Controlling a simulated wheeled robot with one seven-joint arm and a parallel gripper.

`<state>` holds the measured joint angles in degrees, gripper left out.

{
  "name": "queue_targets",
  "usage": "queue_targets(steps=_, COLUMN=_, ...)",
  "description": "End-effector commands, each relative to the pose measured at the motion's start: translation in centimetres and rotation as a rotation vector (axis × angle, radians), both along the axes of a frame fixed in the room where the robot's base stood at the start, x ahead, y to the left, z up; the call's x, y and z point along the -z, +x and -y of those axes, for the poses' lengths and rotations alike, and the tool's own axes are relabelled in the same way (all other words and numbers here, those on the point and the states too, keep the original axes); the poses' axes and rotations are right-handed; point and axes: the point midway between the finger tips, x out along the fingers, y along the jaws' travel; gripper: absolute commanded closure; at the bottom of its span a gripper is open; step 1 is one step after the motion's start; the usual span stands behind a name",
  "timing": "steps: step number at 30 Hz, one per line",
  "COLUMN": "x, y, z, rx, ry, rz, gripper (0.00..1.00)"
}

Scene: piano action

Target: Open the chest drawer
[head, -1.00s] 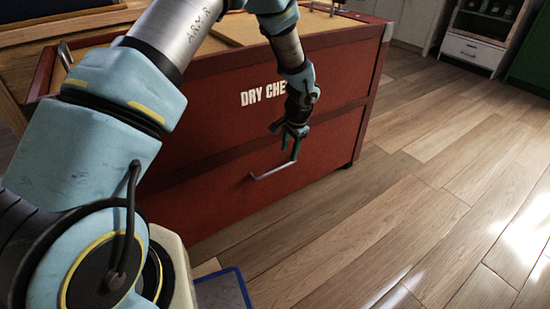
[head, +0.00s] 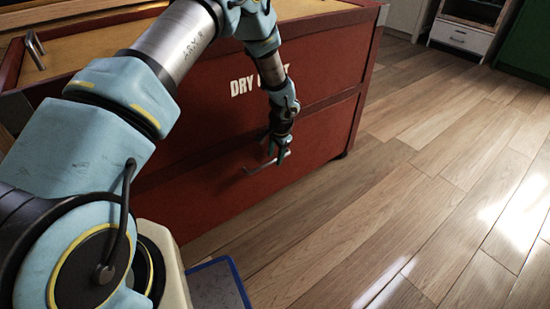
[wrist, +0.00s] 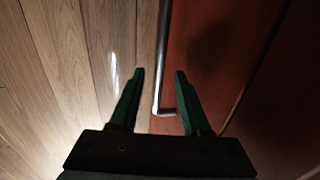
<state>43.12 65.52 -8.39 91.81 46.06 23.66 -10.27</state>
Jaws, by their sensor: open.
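The red chest (head: 220,130) with white lettering stands in front of me, and its front faces me. The lower drawer (head: 205,200) has a metal bar handle (head: 250,171) and looks shut. My gripper (head: 277,152) is at the right end of the handle in the head view and hides part of it. In the wrist view, the open green fingers of my gripper (wrist: 158,75) lie on either side of the handle (wrist: 163,60), with its bent end between them. I cannot tell whether either finger touches it.
The wooden floor (head: 420,200) to the right of the chest is clear. A white cabinet (head: 465,32) and a green cabinet (head: 525,50) stand far back at the right. A blue-edged mat or panel (head: 218,285) lies low in front of me.

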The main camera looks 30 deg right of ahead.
Motion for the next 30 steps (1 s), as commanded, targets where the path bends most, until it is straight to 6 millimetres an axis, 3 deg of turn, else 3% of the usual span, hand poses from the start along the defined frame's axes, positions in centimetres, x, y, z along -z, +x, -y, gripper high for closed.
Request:
queue_targets(steps=11, x=0.48, y=0.09, z=-0.03, rx=-0.001, ry=0.0, rz=0.0, gripper=0.54)
queue_targets(steps=23, x=0.46, y=0.08, z=-0.03, rx=-0.001, ry=0.0, rz=0.0, gripper=0.99)
queue_targets(steps=30, x=0.46, y=0.08, z=-0.03, rx=-0.001, ry=0.0, rz=0.0, gripper=1.0)
